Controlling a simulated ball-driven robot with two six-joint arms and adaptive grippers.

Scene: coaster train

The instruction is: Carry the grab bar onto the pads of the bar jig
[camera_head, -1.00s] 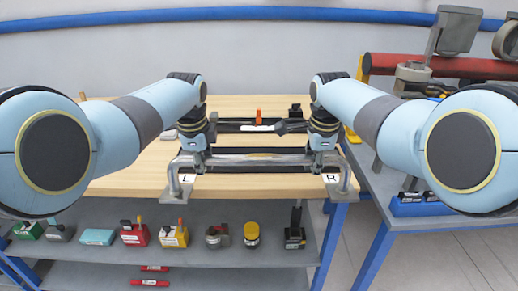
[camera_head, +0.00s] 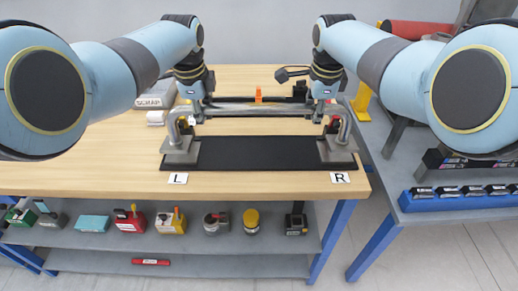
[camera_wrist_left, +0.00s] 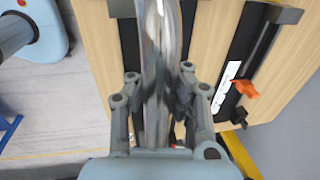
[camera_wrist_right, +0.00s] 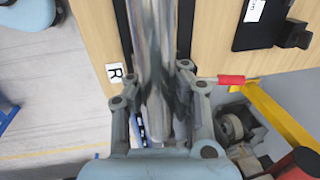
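The grab bar (camera_head: 256,106) is a shiny metal tube with a bent leg and a flat foot at each end. My left gripper (camera_head: 197,109) is shut on it near its left bend, and my right gripper (camera_head: 325,107) near its right bend. The tube runs between the fingers in the left wrist view (camera_wrist_left: 157,60) and the right wrist view (camera_wrist_right: 155,50). The bar looks level. A long black plate (camera_head: 258,154), apparently the bar jig, lies below it on the table. The bar's feet are over the plate's two ends; I cannot tell whether they touch the pads there.
Labels L (camera_head: 178,178) and R (camera_head: 340,177) lie in front of the plate on the wooden table (camera_head: 110,170). Behind stands an orange clip (camera_head: 258,94) by another black strip. A SCRAP box (camera_head: 155,93) is at left. A lower shelf (camera_head: 270,240) holds several items.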

